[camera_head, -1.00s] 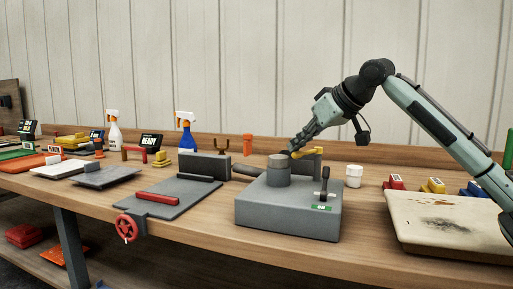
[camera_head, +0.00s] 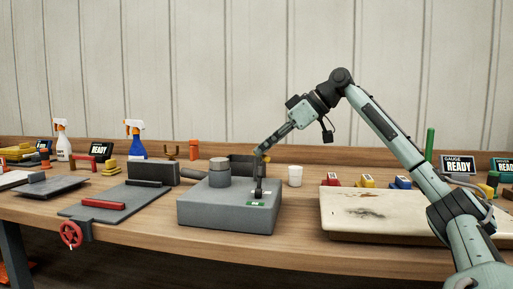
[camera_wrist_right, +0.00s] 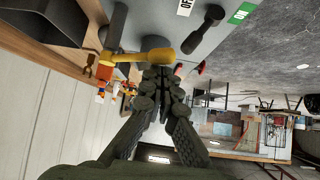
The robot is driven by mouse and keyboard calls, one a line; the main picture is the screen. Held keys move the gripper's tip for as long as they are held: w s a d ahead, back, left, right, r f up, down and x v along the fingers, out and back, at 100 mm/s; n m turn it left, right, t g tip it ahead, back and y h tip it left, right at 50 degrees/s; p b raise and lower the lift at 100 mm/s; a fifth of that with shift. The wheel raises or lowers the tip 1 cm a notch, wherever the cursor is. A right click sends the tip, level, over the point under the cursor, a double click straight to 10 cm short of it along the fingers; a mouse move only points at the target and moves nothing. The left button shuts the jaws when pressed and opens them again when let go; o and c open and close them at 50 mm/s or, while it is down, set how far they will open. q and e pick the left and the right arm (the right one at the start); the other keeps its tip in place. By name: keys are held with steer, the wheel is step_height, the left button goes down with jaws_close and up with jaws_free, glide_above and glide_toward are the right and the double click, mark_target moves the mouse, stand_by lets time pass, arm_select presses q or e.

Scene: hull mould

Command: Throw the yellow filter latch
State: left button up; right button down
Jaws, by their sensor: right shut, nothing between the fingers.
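The yellow latch (camera_head: 264,157) sits at the back of the grey box (camera_head: 225,212), partly hidden by my right gripper (camera_head: 259,150). In the right wrist view the latch (camera_wrist_right: 140,57) is a yellow bar with a rounded end, lying across just in front of my shut fingertips (camera_wrist_right: 158,73). The fingertips are close to the rounded end; I cannot tell whether they touch. Nothing is between them. A black knobbed lever (camera_wrist_right: 204,30) stands beside it, near a white OFF label and a green ON label (camera_wrist_right: 240,13). My left gripper is out of view.
A grey cylinder (camera_head: 219,172) rises from the box, left of the gripper. A white cup (camera_head: 295,176) and a pale stained board (camera_head: 375,217) lie to the right. A grey plate with a red bar (camera_head: 103,203) lies to the left.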

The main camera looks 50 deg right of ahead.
steer(key=shift+s+d, duration=0.3)
steer(key=shift+d, duration=0.65)
steer(key=shift+d, duration=0.15)
